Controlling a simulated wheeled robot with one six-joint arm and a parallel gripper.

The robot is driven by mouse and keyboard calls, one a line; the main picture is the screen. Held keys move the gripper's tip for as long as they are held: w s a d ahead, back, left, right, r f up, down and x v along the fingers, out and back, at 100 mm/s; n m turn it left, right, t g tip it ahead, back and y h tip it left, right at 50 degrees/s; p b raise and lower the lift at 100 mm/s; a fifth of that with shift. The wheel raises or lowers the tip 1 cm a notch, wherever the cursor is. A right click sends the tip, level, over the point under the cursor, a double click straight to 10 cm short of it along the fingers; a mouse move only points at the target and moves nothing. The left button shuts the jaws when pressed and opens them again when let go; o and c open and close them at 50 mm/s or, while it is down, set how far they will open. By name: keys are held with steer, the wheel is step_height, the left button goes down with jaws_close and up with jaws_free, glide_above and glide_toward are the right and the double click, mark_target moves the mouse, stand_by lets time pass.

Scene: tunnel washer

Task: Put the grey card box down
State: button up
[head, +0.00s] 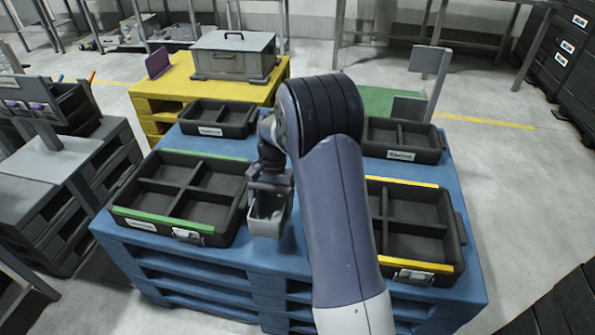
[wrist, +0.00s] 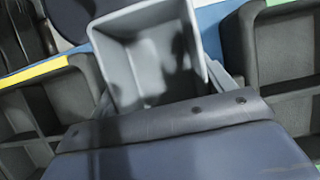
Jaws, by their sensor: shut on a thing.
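The grey card box (head: 265,222) is an open-topped box with a light grey outside, and it looks empty. My gripper (head: 270,185) is shut on it, over the blue pallet stack between the green-edged tray and the yellow-edged tray. In the wrist view the grey card box (wrist: 155,60) sits between the fingers with its open side facing the camera. I cannot tell whether its underside touches the blue surface or hangs just above it. My arm hides part of the middle of the blue stack.
The blue pallet stack (head: 245,258) bears a green-edged tray (head: 128,213) on the left, a yellow-edged tray (head: 460,235) on the right and two smaller black trays (head: 218,130) (head: 403,156) behind. A yellow pallet (head: 175,85) with a grey case (head: 232,62) stands beyond. A narrow blue strip is free between the front trays.

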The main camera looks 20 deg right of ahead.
mark_target(276, 202)
steer(key=shift+w+d+f, duration=0.15)
steer(key=shift+w, duration=0.05)
step_height(276, 202, down, 9)
steer(key=shift+f+b, duration=0.1)
steer(key=shift+b, duration=0.6)
steer(key=shift+f, duration=0.1)
steer(key=shift+f, duration=0.1)
steer(key=o, duration=1.1)
steer(key=p+v, duration=0.1)
steer(key=v, duration=1.1)
steer(key=shift+r+p, duration=0.25)
steer(key=shift+p, duration=0.1)
